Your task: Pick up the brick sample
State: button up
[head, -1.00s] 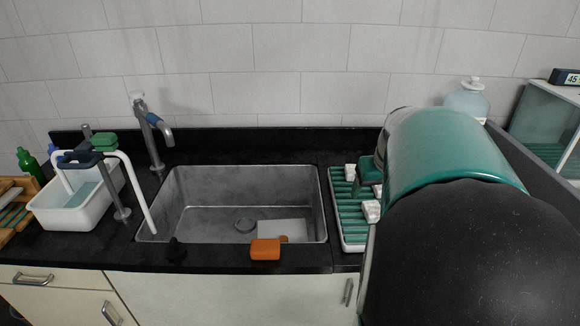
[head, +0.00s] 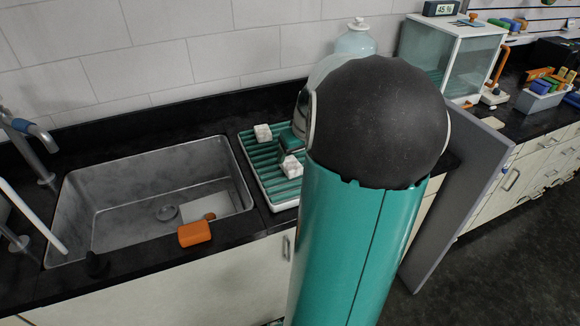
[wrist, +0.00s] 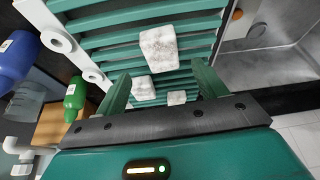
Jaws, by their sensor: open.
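Several pale, rough blocks lie on a green ribbed rack (head: 268,180) in a white tray. No block is plainly marked as the brick sample, so I cannot tell which one it is. In the wrist view, one larger pale block (wrist: 158,48) lies beyond my fingertips, and two smaller ones, a left block (wrist: 143,88) and a right block (wrist: 176,98), show between the fingers. In the head view, a far block (head: 263,132) and a near block (head: 291,166) show. My gripper (wrist: 162,72) is open and empty over the rack. My arm hides the rack's right part.
A clear bottle (head: 355,40) and a glass-fronted case (head: 455,60) stand behind my arm. A grey panel (head: 455,210) stands to the right.

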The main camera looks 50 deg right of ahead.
aim_at(290, 161)
jog(key=x, duration=0.5)
jog(key=shift+w+a, duration=0.1)
jog(key=shift+w, duration=0.05)
jog(key=c, duration=1.2)
jog(key=shift+r, duration=0.1)
jog(key=shift+r, duration=0.55)
notch_tip(290, 161, up, 2)
jog(key=shift+r, duration=0.15)
jog(key=s+a+r, duration=0.1)
jog(key=a+r, duration=0.2)
jog(key=a, duration=0.1)
jog(key=s+a+r, duration=0.1)
jog(key=a+r, duration=0.2)
jog(key=a, duration=0.2)
jog(key=s+a+r, duration=0.1)
jog(key=a+r, duration=0.2)
jog(key=a, duration=0.1)
jog(key=shift+s+a+r, duration=0.25)
jog(key=shift+s+a, duration=0.05)
jog(key=shift+a, duration=0.1)
